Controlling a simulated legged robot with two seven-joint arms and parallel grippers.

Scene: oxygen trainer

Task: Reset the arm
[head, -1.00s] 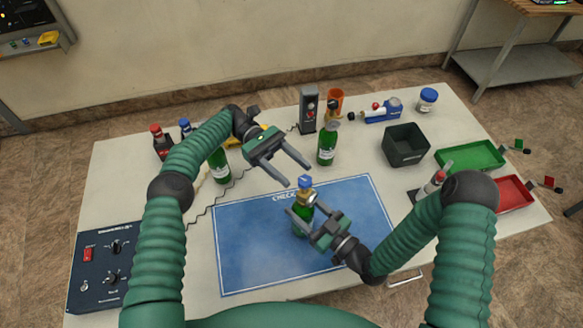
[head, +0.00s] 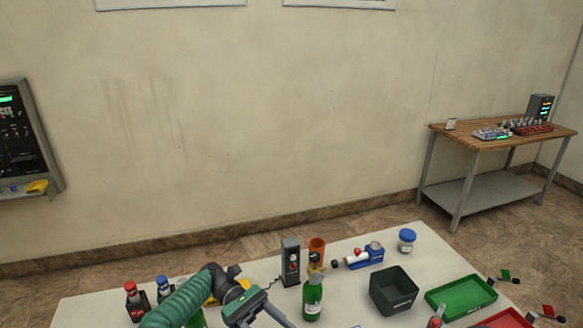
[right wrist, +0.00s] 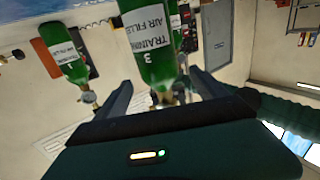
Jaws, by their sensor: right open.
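My left gripper (head: 262,318) is at the bottom edge of the head view, its fingertips cut off. The visible finger parts stand apart, with nothing seen between them. My right gripper (right wrist: 162,95) shows only in the right wrist view, with its two fingers spread. A green bottle labelled as training air, number 3 (right wrist: 150,40), lies between or just beyond those fingers in that view; I cannot tell whether they touch it. Another green bottle (right wrist: 62,48) is left of it. In the head view a green bottle (head: 312,298) stands upright on the table, right of my left gripper.
A workbench (head: 500,138) stands by the wall.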

